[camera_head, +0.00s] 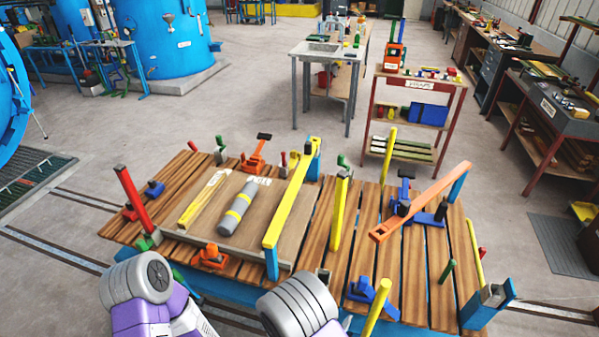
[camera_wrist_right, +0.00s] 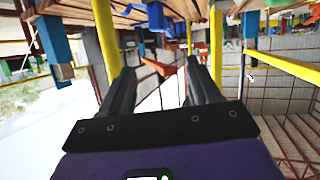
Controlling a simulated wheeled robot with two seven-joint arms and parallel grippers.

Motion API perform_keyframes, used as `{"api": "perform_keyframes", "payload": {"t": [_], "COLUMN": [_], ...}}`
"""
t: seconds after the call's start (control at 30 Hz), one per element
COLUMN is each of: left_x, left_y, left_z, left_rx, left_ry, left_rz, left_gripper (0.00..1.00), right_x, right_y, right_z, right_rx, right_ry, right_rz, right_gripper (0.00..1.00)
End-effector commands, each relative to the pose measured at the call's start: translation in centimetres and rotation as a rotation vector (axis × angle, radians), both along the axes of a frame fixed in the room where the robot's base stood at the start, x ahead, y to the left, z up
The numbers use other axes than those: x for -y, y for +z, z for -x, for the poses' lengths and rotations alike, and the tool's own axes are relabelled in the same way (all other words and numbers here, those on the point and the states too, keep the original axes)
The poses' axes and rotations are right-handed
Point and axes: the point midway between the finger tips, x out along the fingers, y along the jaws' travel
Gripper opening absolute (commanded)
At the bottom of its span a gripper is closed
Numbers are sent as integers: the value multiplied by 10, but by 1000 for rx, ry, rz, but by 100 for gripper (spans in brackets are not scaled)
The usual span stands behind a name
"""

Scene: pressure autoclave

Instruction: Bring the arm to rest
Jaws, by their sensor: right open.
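My right gripper (camera_wrist_right: 162,88) shows in the right wrist view with its two dark fingers apart and nothing between them. Wooden slats show along the top of that view, with yellow posts and a blue post beyond the fingers. In the head view, grey and purple links of my two arms are at the bottom, in front of the near edge of the slatted wooden table (camera_head: 413,270). No fingertips can be made out there, and my left gripper is not seen.
The table carries a board with a grey cylinder (camera_head: 238,207), a yellow bar (camera_head: 292,204), a red post (camera_head: 133,198), an orange bar (camera_head: 425,202) and several clamps. A red-framed shelf (camera_head: 414,81) and a grey table (camera_head: 327,56) stand behind. Floor between is clear.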

Motion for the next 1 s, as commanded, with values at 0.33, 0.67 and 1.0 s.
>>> {"api": "perform_keyframes", "payload": {"t": [0.33, 0.67, 1.0], "left_x": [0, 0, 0], "left_y": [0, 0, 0], "left_z": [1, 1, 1], "left_rx": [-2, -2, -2], "left_ry": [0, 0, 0], "left_rz": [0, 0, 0], "left_gripper": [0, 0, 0], "right_x": [14, 1, -1], "right_y": [-100, -129, -123], "right_z": [36, 119, 147], "right_rx": [-493, -909, -1009], "right_ry": [122, 372, 482], "right_rz": [-358, -748, -839], "right_gripper": [62, 62, 62]}}
